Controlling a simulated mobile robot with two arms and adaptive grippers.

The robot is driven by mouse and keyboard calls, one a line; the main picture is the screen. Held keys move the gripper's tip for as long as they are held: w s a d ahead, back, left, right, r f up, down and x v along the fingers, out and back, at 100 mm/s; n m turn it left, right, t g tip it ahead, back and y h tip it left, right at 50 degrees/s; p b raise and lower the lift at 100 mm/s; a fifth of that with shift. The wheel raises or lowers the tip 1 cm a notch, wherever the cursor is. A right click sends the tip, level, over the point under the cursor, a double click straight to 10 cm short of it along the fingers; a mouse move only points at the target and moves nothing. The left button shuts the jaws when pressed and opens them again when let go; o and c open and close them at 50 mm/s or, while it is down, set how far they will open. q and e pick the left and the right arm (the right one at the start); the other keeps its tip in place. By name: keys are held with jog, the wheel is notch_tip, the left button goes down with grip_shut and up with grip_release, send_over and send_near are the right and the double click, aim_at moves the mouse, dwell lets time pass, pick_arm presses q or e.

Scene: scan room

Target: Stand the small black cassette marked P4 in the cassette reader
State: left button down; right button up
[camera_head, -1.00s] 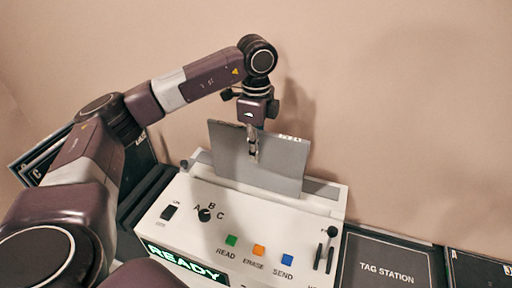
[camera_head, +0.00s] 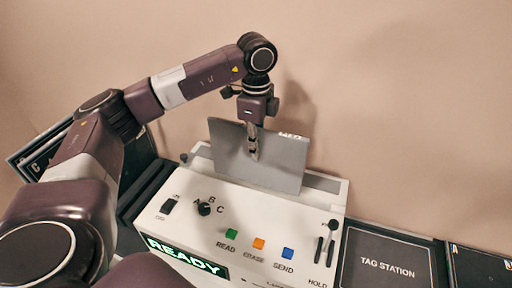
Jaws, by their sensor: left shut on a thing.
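A flat, dark grey cassette (camera_head: 280,165) stands upright, slightly tilted in the picture, at the back of the white cassette reader (camera_head: 190,228). A small white label shows at its top right edge; its marking is too small to read. Its lower edge meets the grey slot strip (camera_head: 322,183) on the reader's top; I cannot tell how deep it sits. My left gripper (camera_head: 253,154) comes from above and is shut on the cassette near its upper middle. My right gripper is not in view.
The reader's front shows a lit READY display (camera_head: 187,258), a dial (camera_head: 204,209), green, orange and blue buttons, and levers (camera_head: 326,242). A dark TAG STATION tray (camera_head: 388,262) lies to the right. Black racks stand at the left, partly behind my arm. A bare wall is behind.

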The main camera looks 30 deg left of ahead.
aim_at(256, 183)
pick_arm(q)
jog(key=shift+f+b, duration=1.5)
jog(key=shift+f, duration=0.75)
jog(key=shift+f+b, duration=0.65)
jog(key=shift+f, duration=0.3)
jog(key=shift+f+b, duration=1.65)
jog(key=shift+f, duration=0.85)
jog(key=c, duration=1.9)
grip_release()
